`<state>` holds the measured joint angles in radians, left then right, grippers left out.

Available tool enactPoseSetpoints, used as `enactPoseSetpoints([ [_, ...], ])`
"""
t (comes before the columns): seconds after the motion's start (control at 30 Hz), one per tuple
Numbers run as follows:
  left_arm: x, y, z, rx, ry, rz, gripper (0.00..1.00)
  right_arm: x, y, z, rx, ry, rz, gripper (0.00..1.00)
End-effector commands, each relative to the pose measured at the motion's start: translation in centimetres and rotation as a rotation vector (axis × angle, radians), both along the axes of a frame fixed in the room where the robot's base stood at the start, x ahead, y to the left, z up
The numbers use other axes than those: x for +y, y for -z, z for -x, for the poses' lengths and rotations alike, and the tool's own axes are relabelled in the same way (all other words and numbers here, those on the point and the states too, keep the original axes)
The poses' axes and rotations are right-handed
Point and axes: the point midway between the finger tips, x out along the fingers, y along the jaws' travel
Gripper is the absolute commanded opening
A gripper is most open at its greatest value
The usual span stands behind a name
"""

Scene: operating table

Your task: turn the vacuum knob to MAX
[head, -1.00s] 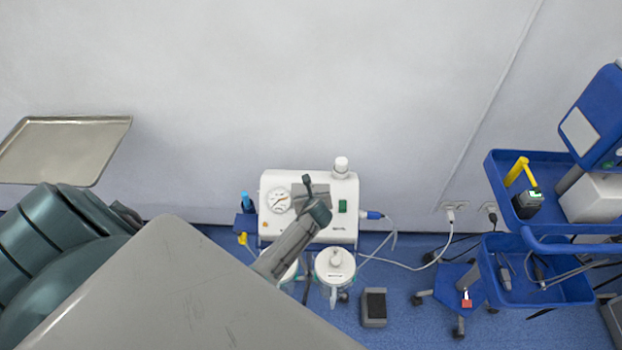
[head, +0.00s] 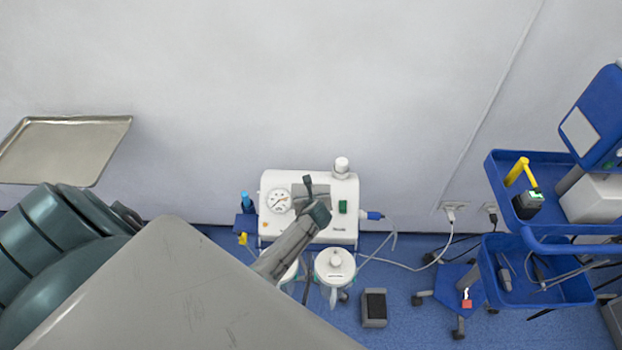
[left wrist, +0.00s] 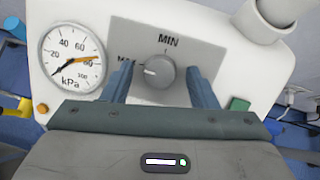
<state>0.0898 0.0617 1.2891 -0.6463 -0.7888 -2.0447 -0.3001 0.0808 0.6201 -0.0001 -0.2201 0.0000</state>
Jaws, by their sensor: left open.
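The white suction unit (head: 325,230) stands against the wall at the centre of the head view. In the left wrist view, its grey round vacuum knob (left wrist: 155,71) sits on a grey panel (left wrist: 197,48). MIN is printed above the knob, and a label to its left is partly hidden by a finger. The knob's white mark points left, slightly up, toward that label. My left gripper (left wrist: 160,85) is open, with one finger on each side of the knob; contact is not clear. In the head view, the gripper (head: 309,192) covers the knob. My right gripper is not in view.
A round kPa gauge (left wrist: 72,58) is left of the panel and a green switch (left wrist: 238,104) is to the right. White-lidded canisters (head: 335,266) stand below. A blue trolley (head: 535,232) is at right, a metal tray (head: 65,150) at left.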

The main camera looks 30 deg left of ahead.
Motion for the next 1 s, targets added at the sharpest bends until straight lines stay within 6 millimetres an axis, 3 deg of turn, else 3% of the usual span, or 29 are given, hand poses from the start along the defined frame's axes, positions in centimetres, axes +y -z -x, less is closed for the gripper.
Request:
enactPoseSetpoints([
  [0.27,-1.0,-1.1,1.1,-0.003,0.0,0.001,0.53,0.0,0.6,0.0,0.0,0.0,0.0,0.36],
  [0.7,-4.4,-5.9,5.4,0.0,0.0,0.002,0.53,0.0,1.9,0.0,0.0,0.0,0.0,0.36],
  [1.0,-5.1,-7.1,6.3,0.001,0.0,0.001,0.53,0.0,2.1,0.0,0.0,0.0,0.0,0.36],
])
